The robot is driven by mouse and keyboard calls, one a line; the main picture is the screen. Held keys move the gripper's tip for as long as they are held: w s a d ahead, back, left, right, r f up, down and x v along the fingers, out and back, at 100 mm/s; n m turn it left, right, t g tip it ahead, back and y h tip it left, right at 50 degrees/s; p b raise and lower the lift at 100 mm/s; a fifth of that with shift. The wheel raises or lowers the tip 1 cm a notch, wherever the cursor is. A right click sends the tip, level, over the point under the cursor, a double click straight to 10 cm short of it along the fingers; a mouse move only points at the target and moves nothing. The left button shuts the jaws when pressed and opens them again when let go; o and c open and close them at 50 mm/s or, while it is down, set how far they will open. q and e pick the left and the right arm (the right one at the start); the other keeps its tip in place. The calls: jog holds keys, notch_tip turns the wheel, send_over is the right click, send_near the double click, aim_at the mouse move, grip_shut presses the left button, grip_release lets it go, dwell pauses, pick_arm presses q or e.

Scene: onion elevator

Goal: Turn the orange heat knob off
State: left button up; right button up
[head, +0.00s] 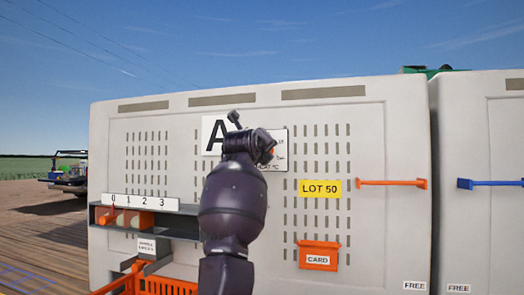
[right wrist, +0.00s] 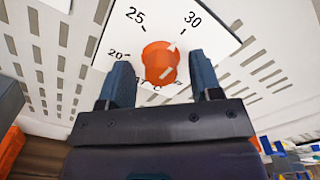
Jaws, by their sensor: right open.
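The orange heat knob (right wrist: 160,62) sits on a white dial plate (right wrist: 118,50) marked 20, 25 and 30. Its pale pointer mark seems to lean toward the 30 side. In the head view only a small orange bit of the knob (head: 267,154) shows beside my arm, which hides much of the plate (head: 281,148). My right gripper (right wrist: 160,66) is open, one finger on each side of the knob; I cannot tell whether either finger touches it. My left gripper is not in view.
The large pale slotted crate wall (head: 385,130) stands close in front. A yellow LOT 50 label (head: 320,188), an orange CARD holder (head: 318,256) and an orange bar (head: 391,183) are to the right. A numbered shelf (head: 180,226) juts out at left.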

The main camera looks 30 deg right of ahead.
jog(key=shift+c, duration=1.5)
jog(key=c, duration=0.6)
jog(key=shift+c, duration=0.2)
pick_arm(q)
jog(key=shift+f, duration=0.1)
pick_arm(e)
jog(key=shift+m, duration=0.4)
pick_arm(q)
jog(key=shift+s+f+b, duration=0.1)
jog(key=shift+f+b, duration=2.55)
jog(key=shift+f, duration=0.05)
pick_arm(e)
jog(key=shift+s+d+r+m, duration=0.1)
jog(key=shift+s+m, duration=0.05)
jog(key=shift+m, duration=5.6)
jog(key=shift+s+d+m, duration=0.1)
jog(key=shift+m, duration=5.65)
